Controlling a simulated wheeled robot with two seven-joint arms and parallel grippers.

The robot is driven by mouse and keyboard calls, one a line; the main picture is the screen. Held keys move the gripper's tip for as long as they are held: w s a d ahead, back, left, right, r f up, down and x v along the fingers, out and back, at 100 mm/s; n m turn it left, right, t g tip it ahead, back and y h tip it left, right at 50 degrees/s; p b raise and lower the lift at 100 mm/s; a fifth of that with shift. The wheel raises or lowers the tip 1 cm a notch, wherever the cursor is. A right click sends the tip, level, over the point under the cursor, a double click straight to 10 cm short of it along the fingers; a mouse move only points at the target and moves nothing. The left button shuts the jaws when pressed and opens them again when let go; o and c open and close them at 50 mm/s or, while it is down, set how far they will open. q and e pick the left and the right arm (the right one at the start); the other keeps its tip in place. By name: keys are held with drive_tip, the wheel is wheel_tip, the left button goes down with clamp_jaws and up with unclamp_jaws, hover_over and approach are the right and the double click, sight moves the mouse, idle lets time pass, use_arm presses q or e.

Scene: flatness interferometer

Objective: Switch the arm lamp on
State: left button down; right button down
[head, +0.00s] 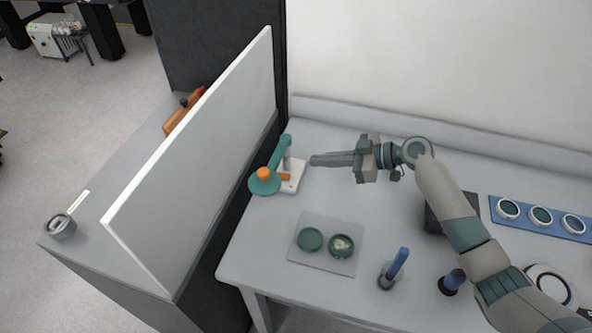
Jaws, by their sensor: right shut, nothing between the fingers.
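The arm lamp (283,153) stands at the back left of the bench, close to the white partition. It has a green arm, a green round shade with an orange part, and a white base plate (297,172). My right gripper (313,160) is shut and empty, its fingers pointing left at the lamp. The fingertips are just right of the lamp's post, above or beside the base; I cannot tell whether they touch it. A switch is not clearly visible, and no lit glow shows. My left gripper is out of view.
A grey mat (325,262) with two green round pieces lies in front of the lamp. Blue-handled tools (398,265) stand at the bench front. A dark block (437,217) and a blue rack (545,221) with round optics are at right. The white partition (200,165) bounds the left.

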drive_tip(key=p, duration=0.4)
hover_over(296, 181)
drive_tip(key=a, duration=0.1)
wheel_tip(296, 181, down, 3)
drive_tip(key=shift+r, duration=0.15)
drive_tip(key=f, duration=0.1)
drive_tip(key=f+p, duration=0.1)
drive_tip(key=f, duration=0.1)
drive_tip(key=shift+d+f, duration=0.1)
drive_tip(key=shift+d, duration=0.3)
drive_tip(key=shift+f, duration=0.6)
drive_tip(key=shift+d, duration=0.1)
